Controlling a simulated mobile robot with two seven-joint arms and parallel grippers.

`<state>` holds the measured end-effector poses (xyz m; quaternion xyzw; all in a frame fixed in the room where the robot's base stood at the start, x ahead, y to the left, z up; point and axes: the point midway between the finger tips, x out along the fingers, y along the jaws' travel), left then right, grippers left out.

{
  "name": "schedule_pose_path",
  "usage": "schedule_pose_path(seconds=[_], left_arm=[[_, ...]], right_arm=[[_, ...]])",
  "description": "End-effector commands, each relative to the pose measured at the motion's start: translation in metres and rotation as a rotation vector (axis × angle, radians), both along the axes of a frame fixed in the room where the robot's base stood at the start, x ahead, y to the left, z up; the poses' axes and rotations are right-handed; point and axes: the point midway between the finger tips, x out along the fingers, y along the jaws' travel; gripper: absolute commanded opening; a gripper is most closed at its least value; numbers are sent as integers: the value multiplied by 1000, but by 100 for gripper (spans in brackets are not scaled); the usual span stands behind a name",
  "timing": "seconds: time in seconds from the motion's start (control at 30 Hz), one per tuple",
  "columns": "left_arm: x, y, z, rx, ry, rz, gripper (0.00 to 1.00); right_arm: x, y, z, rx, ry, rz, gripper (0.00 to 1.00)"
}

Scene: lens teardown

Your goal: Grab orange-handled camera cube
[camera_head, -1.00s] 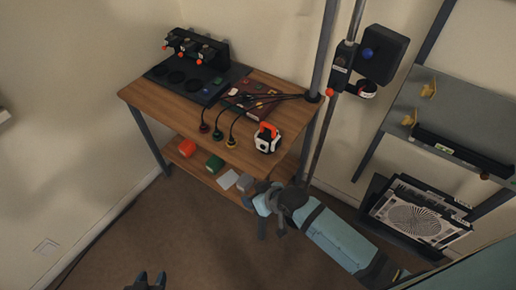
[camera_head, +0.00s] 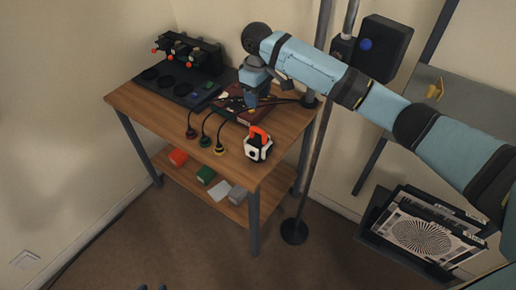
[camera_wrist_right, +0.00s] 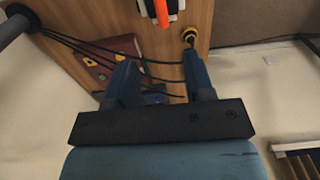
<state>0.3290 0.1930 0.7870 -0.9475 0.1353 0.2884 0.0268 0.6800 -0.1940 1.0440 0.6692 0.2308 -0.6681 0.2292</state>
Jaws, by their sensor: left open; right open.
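The camera cube (camera_head: 257,152) is white and black with an orange handle on top. It stands upright near the front right corner of the wooden table's top. In the right wrist view, the cube's orange handle (camera_wrist_right: 161,12) and part of its body show at the top edge, cut off. My right gripper (camera_head: 250,100) is open and empty above the table, behind the cube and apart from it. Its two spread fingers (camera_wrist_right: 160,78) point down at the tabletop in the wrist view. My left gripper (camera_head: 152,287) barely shows at the bottom edge, open, far from the table.
Three cables end in red, green and yellow plugs (camera_head: 205,142) left of the cube. A dark red box (camera_head: 232,103) lies below my right gripper. A black unit (camera_head: 165,82) stands at the back left. A pole (camera_head: 311,160) rises right of the table.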

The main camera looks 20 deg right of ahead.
Motion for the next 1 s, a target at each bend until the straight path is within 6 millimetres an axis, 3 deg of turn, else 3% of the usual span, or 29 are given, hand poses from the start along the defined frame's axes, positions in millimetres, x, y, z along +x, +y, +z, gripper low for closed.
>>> schedule_pose_path(seconds=[0.4, 0.67, 1.0], left_arm=[[0, -1, 0, -1, 0, -1, 43], [1, -1, 1, -2, -1, 0, 43], [1, -1, 3, -1, -3, -1, 43]], right_arm=[[0, -1, -70, -4, 3, -1, 48], [-3, 0, -91, -4, 3, 0, 48], [-6, 0, -133, -3, 1, 0, 48]])
